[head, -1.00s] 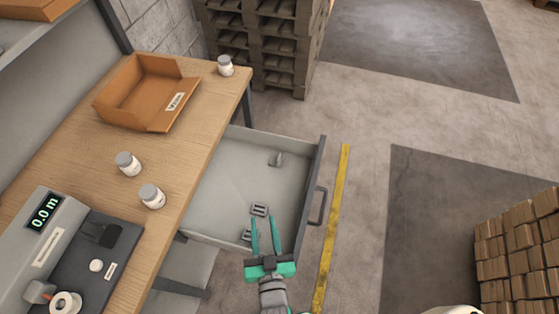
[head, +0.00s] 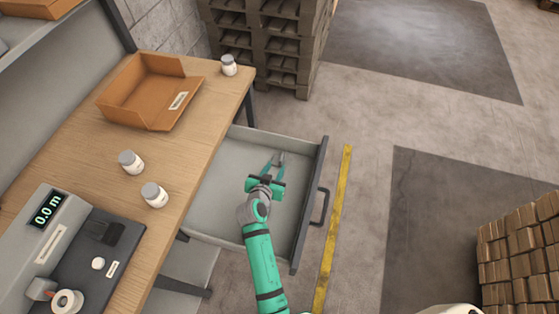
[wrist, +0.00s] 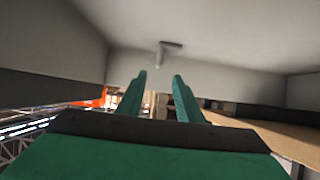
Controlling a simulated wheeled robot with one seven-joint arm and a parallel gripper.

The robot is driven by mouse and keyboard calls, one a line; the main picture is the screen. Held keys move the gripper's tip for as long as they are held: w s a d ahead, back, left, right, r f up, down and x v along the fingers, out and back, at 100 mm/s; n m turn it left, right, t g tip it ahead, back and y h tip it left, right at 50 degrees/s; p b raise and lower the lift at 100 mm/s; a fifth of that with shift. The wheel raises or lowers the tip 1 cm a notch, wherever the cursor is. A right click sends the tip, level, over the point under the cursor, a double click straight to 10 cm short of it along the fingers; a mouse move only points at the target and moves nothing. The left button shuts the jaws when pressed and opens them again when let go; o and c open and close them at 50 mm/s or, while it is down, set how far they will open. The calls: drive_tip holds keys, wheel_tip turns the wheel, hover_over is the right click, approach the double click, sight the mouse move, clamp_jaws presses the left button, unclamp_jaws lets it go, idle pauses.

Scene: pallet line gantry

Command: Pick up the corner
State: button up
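The corner is a small grey angled piece lying in the open drawer (head: 228,205). In the wrist view the corner (wrist: 161,53) shows just beyond the fingertips, roughly in line with the gap between them. My gripper (head: 275,157) is inside the drawer area, with its two green fingers apart and nothing seen held between them. In the head view the corner is at the fingertips and hard to make out. The gripper also shows in the wrist view (wrist: 159,76).
The drawer has raised walls and a handle (head: 320,207) on its right. The wooden table (head: 195,145) on the left carries an orange tray (head: 118,112), white bottles (head: 131,162) and a grey device with a display (head: 48,208). My arm hides the buckles' place.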

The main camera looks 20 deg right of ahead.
sight(281, 159)
drive_tip(key=x, duration=1)
drive_tip(key=shift+s+d+f, duration=0.1)
drive_tip(key=shift+s, duration=0.05)
clamp_jaws()
